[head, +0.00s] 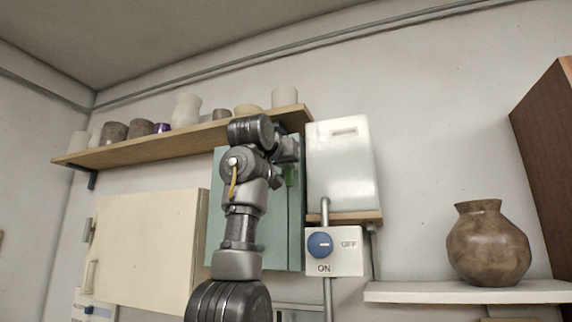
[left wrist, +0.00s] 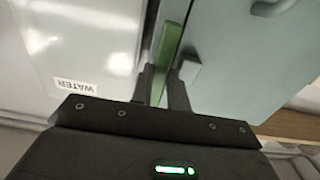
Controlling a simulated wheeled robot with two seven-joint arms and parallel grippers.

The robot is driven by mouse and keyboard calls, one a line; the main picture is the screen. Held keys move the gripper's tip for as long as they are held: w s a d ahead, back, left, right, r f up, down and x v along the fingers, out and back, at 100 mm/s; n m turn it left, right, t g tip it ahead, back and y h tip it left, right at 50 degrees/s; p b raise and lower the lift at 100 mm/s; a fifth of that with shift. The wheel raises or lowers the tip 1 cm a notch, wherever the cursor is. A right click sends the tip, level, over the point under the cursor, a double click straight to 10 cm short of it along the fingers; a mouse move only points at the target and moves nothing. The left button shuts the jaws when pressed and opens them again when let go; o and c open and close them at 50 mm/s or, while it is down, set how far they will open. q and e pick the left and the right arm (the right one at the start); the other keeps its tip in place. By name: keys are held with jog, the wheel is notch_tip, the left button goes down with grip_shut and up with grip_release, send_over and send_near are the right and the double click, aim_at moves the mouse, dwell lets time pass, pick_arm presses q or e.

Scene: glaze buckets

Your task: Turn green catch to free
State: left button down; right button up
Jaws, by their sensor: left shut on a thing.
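The green catch (head: 291,176) is at the right edge of the teal cabinet (head: 293,226), mostly behind my left gripper in the head view. In the left wrist view the green catch (left wrist: 169,45) is a narrow bar between my two dark fingers, lying beside the seam of the teal door (left wrist: 235,65). My left gripper (head: 289,152) is shut on it; in the left wrist view the fingers (left wrist: 162,88) stand on both sides of the bar. A small grey block (left wrist: 189,71) sits right beside the catch. My right gripper is in neither view.
A white box (head: 340,165) hangs close right of the cabinet; its WATER label (left wrist: 77,86) shows in the wrist view. Below it is a blue knob (head: 320,245) on an ON/OFF plate. A wooden shelf (head: 170,146) with pots runs above. A brown vase (head: 488,245) stands right.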

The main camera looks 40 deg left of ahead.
pick_arm(q)
jog(key=shift+w+f, duration=0.1)
jog(key=c, duration=1.4)
grip_release()
jog(key=shift+o, duration=0.2)
jog(key=shift+s, duration=0.2)
jog(key=b+v, duration=0.5)
jog(key=v, duration=0.5)
jog(key=shift+s+d, duration=0.2)
jog(key=shift+s, duration=0.1)
